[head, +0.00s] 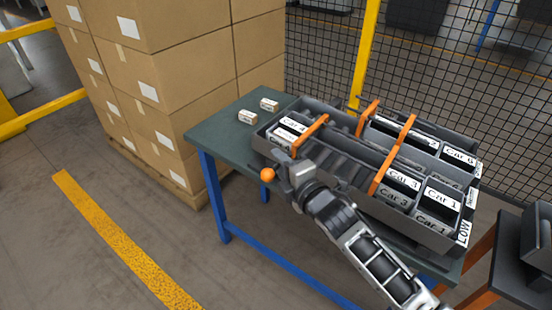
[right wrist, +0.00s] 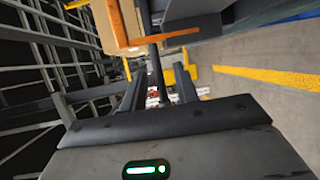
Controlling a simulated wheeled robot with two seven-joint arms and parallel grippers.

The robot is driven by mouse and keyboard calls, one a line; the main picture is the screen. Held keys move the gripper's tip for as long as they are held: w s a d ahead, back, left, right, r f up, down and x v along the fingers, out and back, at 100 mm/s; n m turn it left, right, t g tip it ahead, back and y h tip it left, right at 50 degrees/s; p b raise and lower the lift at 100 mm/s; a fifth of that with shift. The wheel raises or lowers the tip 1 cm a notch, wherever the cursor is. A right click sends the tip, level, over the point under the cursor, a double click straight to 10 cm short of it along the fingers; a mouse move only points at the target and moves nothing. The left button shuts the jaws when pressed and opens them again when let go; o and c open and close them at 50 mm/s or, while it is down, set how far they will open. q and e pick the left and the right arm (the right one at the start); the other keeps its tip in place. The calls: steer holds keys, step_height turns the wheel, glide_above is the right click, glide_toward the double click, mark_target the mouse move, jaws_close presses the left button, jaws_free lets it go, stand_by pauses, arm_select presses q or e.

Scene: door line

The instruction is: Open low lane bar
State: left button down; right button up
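A grey two-lane rack stands on the table, and its near lane (head: 436,233) has a LOW label (head: 464,232) on its right end. An orange bar (head: 311,133) crosses this lane near its left end, and another orange bar (head: 384,171) crosses it beside the Car 3 cards. An orange knob (head: 267,174) shows at the front left, next to my right gripper (head: 283,175). In the right wrist view, the gripper's fingers (right wrist: 157,92) are apart, with a dark rod (right wrist: 156,68) between them; I cannot tell whether they touch it. My left gripper is out of view.
The green table (head: 215,135) has blue legs and holds two small white-labelled blocks (head: 258,110) at its back left. Stacked cartons (head: 165,75) stand behind on the left. A mesh fence (head: 440,60) is behind the rack. A dark stand (head: 520,260) is at right.

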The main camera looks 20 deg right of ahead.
steer(key=shift+x, duration=1.2)
jaws_close()
steer(key=shift+w, duration=0.1)
